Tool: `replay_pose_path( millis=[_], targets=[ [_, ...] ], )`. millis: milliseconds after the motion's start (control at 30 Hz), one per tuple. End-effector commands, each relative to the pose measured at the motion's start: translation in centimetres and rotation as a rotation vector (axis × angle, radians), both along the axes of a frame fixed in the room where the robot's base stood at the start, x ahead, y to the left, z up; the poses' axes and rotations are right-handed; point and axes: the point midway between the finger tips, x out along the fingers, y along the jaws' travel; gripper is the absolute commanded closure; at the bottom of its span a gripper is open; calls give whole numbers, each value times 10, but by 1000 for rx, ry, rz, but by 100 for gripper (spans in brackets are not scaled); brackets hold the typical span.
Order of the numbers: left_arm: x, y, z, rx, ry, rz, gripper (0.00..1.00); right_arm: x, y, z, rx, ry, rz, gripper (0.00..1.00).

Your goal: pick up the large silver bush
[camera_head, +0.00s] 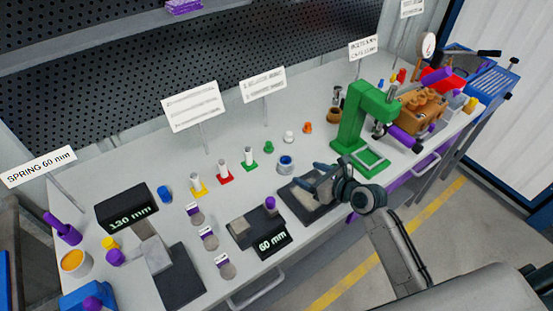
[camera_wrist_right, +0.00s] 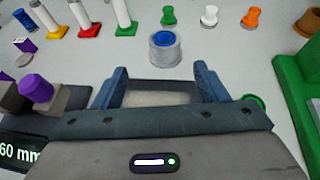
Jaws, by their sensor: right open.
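A short silver cylinder with a blue top, which looks like the large silver bush (camera_head: 286,168), stands upright on the white table in the head view. It also shows in the right wrist view (camera_wrist_right: 166,56), a little beyond the gap between my fingers. My right gripper (camera_head: 309,181) is open and empty, just to the right of the bush and apart from it. In the right wrist view its two blue-grey fingers (camera_wrist_right: 161,76) point toward the bush. My left gripper is not in view.
A green press (camera_head: 355,128) stands right of my right gripper. Small green, white and orange (camera_head: 308,128) pieces stand behind the bush. White posts on coloured bases stand left. A 60 mm block (camera_head: 270,244) and a dark plate (camera_head: 298,207) lie near the front edge.

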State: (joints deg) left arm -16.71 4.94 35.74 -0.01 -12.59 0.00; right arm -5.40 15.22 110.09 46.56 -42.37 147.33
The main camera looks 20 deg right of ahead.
Motion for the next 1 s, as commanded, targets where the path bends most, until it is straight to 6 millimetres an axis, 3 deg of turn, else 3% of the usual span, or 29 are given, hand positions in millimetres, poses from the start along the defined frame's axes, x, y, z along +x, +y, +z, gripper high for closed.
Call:
replay_pose_path(
  millis=[200,400,800,1000],
  targets=[
    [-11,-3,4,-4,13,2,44,29,15,-12,4,1,-1,34],
    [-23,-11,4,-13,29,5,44,43,22,-19,1,1,1,34],
    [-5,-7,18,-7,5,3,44,84,35,-37,2,0,1,34],
    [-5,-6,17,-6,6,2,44,88,36,-40,0,0,0,34]
  ],
)
